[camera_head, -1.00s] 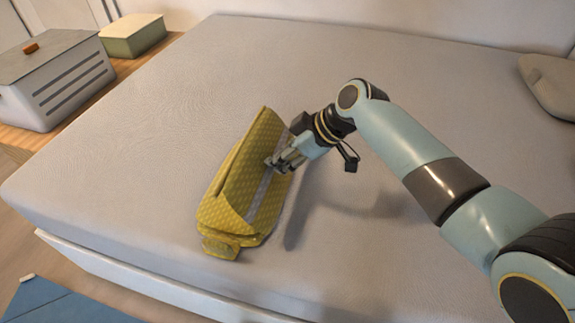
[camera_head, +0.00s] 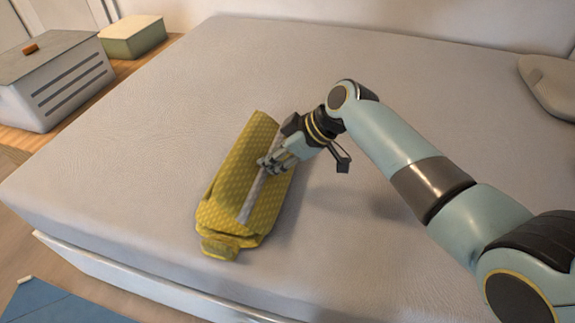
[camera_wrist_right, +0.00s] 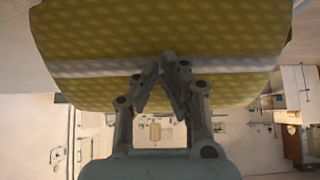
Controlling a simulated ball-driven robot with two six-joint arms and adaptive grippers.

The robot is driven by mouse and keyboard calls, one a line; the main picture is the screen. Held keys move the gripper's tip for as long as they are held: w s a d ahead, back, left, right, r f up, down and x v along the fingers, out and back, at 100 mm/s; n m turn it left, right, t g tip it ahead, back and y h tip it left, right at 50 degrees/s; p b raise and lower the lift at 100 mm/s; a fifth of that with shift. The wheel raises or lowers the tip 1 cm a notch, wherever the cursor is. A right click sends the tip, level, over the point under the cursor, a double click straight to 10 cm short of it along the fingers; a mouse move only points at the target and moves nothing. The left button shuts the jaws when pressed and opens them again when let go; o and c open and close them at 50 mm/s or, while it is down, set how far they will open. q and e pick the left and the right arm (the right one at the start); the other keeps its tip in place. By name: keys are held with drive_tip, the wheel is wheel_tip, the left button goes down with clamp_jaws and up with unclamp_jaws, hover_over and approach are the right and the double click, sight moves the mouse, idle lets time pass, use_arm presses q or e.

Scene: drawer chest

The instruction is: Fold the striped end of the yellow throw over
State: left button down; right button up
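The yellow throw (camera_head: 232,190) lies in a long folded bundle on the grey bed, with a small end flap sticking out toward the near edge. Its pale grey stripe (camera_head: 257,190) runs lengthwise along the top of the bundle. My right gripper (camera_head: 264,164) reaches in from the right, its fingertips at the stripe. In the right wrist view my right gripper (camera_wrist_right: 164,64) has its fingertips drawn together at the striped cloth (camera_wrist_right: 230,64), apparently pinching it; the exact contact is hard to see. My left gripper is not in view.
The bed (camera_head: 400,80) is clear around the throw. A grey lidded box (camera_head: 60,85) and a green box with a cream lid (camera_head: 133,36) stand at the left. A grey cushion (camera_head: 550,85) lies at the far right. A blue mat (camera_head: 60,305) is on the floor.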

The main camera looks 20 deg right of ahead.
drive_tip(key=shift+w+f, duration=0.1)
drive_tip(key=shift+w+a+f+b, duration=0.35)
drive_tip(key=shift+a+f+b, duration=0.05)
drive_tip(key=shift+a+b, duration=0.2)
drive_tip(key=shift+f, duration=0.15)
idle(0.3)
drive_tip(key=shift+b+x, duration=0.55)
drive_tip(key=shift+x, duration=0.2)
drive_tip(key=r+p, duration=0.7)
drive_tip(key=r, duration=0.1)
drive_tip(key=shift+s+d+r+p, duration=0.15)
drive_tip(key=shift+s+d+p, duration=0.1)
drive_tip(key=shift+d+p, duration=0.15)
